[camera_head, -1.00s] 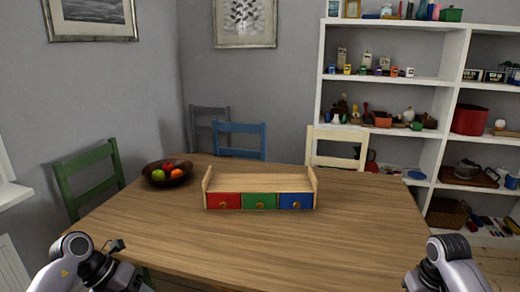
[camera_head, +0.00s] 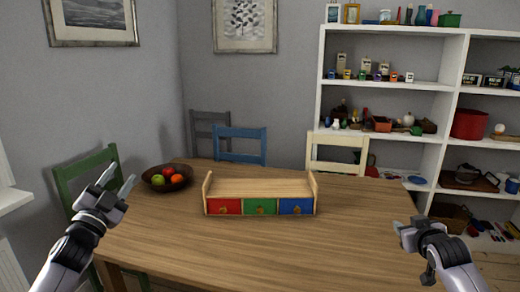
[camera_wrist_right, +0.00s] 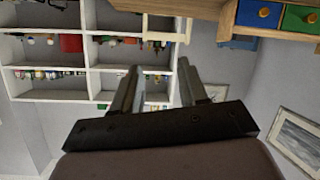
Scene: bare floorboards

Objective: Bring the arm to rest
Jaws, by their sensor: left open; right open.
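My left gripper (camera_head: 119,187) is raised at the left of the head view, over the table's left edge. Its two fingers are apart and nothing is between them. My right gripper (camera_head: 403,229) is at the right of the head view, near the table's right edge, with its fingers pointing up and left. In the right wrist view the right gripper (camera_wrist_right: 158,88) shows two parted fingers with nothing held between them.
A wooden table (camera_head: 270,250) holds a small drawer unit (camera_head: 260,190) with red, green and blue drawers, and a dark fruit bowl (camera_head: 167,178). Green (camera_head: 88,170), blue (camera_head: 240,143) and cream (camera_head: 337,150) chairs surround it. White shelves (camera_head: 392,86) stand behind. The table's front is clear.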

